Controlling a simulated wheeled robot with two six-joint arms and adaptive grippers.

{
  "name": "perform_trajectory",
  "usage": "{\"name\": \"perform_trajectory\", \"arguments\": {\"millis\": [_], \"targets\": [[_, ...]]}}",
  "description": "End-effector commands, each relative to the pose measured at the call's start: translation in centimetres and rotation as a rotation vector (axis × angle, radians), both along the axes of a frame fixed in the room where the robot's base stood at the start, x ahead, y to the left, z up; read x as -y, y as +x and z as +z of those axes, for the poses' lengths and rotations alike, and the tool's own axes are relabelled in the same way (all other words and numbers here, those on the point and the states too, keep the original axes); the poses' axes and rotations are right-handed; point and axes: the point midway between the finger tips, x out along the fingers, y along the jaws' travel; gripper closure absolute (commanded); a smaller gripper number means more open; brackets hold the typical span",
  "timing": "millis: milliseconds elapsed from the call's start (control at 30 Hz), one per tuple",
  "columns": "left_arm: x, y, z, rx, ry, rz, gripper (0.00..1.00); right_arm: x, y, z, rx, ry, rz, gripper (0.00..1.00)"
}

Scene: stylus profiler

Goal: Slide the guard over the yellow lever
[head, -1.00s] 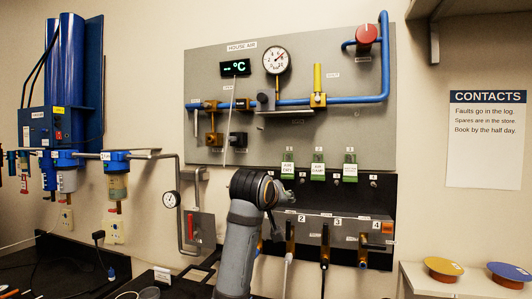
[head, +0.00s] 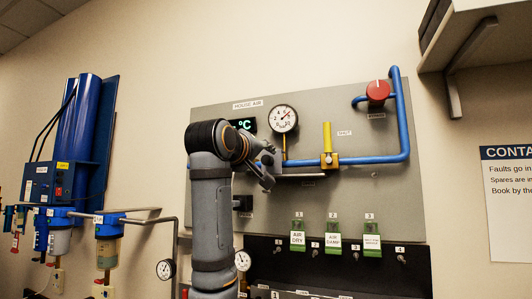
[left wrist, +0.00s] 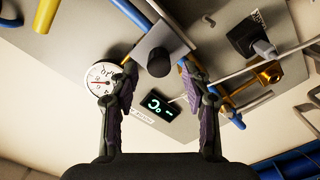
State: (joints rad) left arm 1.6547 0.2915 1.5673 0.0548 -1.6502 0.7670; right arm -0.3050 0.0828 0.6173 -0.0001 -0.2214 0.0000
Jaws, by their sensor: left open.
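The yellow lever (head: 327,138) stands upright on a brass valve (head: 329,160) on the blue pipe; a yellow bar, apparently this lever, also shows in the left wrist view (left wrist: 46,14). A grey block with a dark round knob, apparently the guard (left wrist: 163,38), lies left of the lever in the head view, mostly hidden there by my left gripper (head: 268,172). In the left wrist view my left gripper (left wrist: 158,70) is open, its fingertips on either side of the knob. I cannot tell whether they touch it. My right gripper is out of view.
A grey rail (head: 300,176) runs below the pipe toward the lever. A pressure gauge (head: 283,119) and a green-lit display (head: 246,125) sit close above the gripper. A red knob (head: 378,92) and green tags (head: 333,237) are farther off.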

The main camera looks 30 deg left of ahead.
Motion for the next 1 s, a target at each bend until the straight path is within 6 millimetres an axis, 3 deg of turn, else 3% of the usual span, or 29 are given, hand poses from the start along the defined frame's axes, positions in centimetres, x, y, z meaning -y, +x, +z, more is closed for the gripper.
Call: {"name": "perform_trajectory", "arguments": {"millis": [33,200,533,900,1000], "targets": [[-0.2,0.9,0.4,-0.004,0.0,0.001,0.52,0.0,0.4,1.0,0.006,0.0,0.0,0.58],[-0.7,2.9,0.2,-0.001,0.001,0.001,0.52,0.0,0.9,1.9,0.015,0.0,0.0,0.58],[-0.8,3.5,-0.1,0.001,0.0,0.0,0.52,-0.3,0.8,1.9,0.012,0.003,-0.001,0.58],[-0.8,3.5,0.0,0.001,0.0,0.001,1.0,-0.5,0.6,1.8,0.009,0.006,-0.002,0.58],[-0.8,3.4,0.0,0.001,0.0,0.001,1.0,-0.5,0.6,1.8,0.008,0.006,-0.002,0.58]]}}
